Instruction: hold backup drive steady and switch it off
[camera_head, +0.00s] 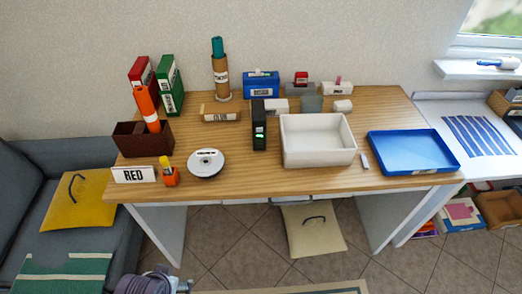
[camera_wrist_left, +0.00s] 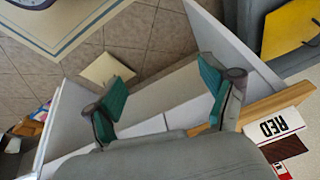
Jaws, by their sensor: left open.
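A black upright box with a green light, which looks like the backup drive (camera_head: 259,128), stands near the middle of the wooden desk (camera_head: 230,180). Its switch is too small to make out. My left gripper (camera_wrist_left: 165,80) shows in the left wrist view with its two teal-padded fingers wide apart and nothing between them. It is at the desk's front, apart from the drive, which is not in that view. My right gripper is not in view.
A white bin (camera_head: 318,161) stands close right of the drive, with a blue tray (camera_head: 412,152) farther right. A disc stack (camera_head: 206,163), RED sign (camera_head: 134,174) and brown box (camera_head: 128,139) are left. Several small items stand behind. The desk in front of the drive is clear.

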